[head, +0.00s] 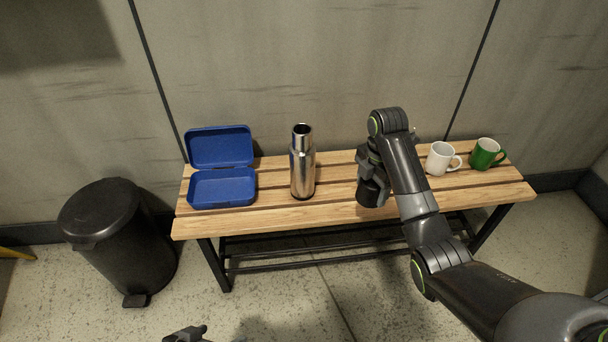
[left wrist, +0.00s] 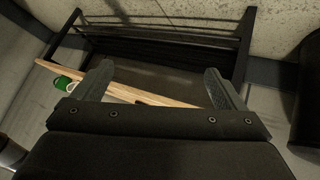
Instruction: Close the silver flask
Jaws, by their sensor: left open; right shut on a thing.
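The silver flask (head: 303,170) stands upright on the bench, left of its middle. Its mouth is open and dark, with no lid on it. My right gripper (head: 370,165) is over the bench to the right of the flask, apart from it. I see no loose flask lid on the bench. My left gripper (head: 188,334) shows only partly at the bottom edge in the head view, low in front of the bench. In the left wrist view its fingers (left wrist: 160,82) are spread and empty.
An open blue box (head: 222,187) lies left of the flask on the slatted wooden bench (head: 335,206). A white mug (head: 440,160) and a green mug (head: 485,154) stand at the right end. A black bin (head: 120,245) stands on the floor left of the bench.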

